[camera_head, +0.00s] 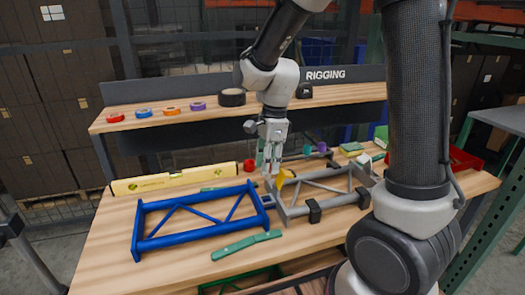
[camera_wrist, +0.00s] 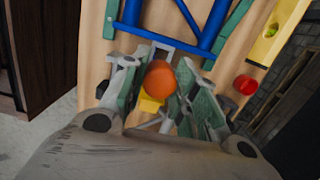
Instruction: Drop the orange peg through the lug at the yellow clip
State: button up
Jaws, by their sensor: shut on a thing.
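The orange peg (camera_wrist: 160,79) shows its round orange end between the fingers in the wrist view. My gripper (camera_wrist: 163,92) is shut on it, with green-padded fingers on both sides. In the head view my gripper (camera_head: 268,167) points down above the joint between the blue frame (camera_head: 190,237) and the grey frame (camera_head: 325,203); the peg is not clear there. The yellow clip (camera_head: 284,179) sits at the grey frame's left end, just right of and below the fingers. It shows partly behind the peg in the wrist view (camera_wrist: 150,104). The peg hides the lug's hole, if it is there.
A yellow level (camera_head: 175,179) and a red cylinder (camera_head: 249,166) lie behind the blue frame. A green strap-like bar (camera_head: 246,245) lies in front. Black clamps (camera_head: 314,211) sit on the grey frame. Tape rolls (camera_head: 170,109) stand on the back shelf. The front left tabletop is clear.

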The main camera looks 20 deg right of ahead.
jog(key=shift+w+f, duration=0.2)
jog(key=shift+f, duration=4.85)
jog(key=o, duration=1.1)
